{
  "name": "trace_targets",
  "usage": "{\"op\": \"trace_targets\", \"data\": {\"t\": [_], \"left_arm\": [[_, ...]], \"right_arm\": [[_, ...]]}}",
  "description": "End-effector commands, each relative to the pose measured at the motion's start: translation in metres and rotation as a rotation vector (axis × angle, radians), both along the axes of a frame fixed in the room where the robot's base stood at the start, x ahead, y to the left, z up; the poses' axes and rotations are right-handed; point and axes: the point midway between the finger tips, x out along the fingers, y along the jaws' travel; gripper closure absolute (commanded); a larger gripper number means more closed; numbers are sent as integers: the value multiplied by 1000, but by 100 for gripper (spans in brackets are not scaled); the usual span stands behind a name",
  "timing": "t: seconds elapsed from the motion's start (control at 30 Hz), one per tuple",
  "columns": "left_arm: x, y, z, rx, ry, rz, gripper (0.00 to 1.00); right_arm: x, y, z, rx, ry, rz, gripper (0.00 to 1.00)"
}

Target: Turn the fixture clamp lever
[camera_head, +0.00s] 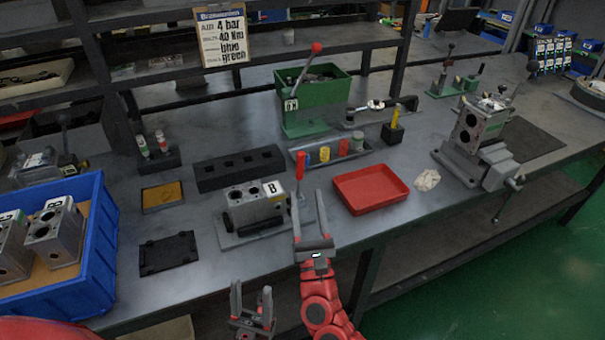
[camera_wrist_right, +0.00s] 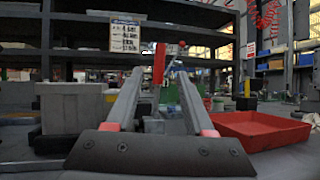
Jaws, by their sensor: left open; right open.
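The clamp lever (camera_head: 300,168) has a red handle and stands upright at the right end of the fixture (camera_head: 232,238), beside a grey valve block (camera_head: 245,210) marked B. My right gripper (camera_head: 306,193) is open just in front of the lever. In the right wrist view the red handle (camera_wrist_right: 159,62) shows between the two open fingers (camera_wrist_right: 160,78); I cannot tell whether either finger touches it. The lever's lower end is partly hidden by the gripper. My left gripper (camera_head: 251,288) is open and empty, low in front of the bench edge.
A red tray (camera_head: 370,189) lies right of the lever. Behind are a tray of coloured parts (camera_head: 333,155) and a green bin (camera_head: 312,112) with a red-knobbed lever. A blue crate (camera_head: 95,250) with valve blocks stands left. A vise (camera_head: 490,165) holds another block at right.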

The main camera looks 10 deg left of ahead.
Motion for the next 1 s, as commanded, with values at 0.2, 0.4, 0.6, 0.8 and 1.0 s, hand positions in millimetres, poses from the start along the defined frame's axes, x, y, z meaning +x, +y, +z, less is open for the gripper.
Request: {"op": "trace_targets", "data": {"t": [0.2, 0.4, 0.6, 0.8, 1.0], "left_arm": [[0, 0, -5, 0, 0, 0, 46], [0, 0, -5, 0, 0, 0, 46], [0, 0, -5, 0, 0, 0, 46], [0, 0, -5, 0, 0, 0, 46], [0, 0, -5, 0, 0, 0, 46]], "right_arm": [[-30, -11, -20, -3, 0, 2, 47], [-38, -16, -24, 0, -1, -1, 47], [-39, -16, -24, 0, -1, 0, 47], [-39, -16, -24, 0, -1, 0, 47], [-39, -16, -24, 1, -2, 0, 47]]}}
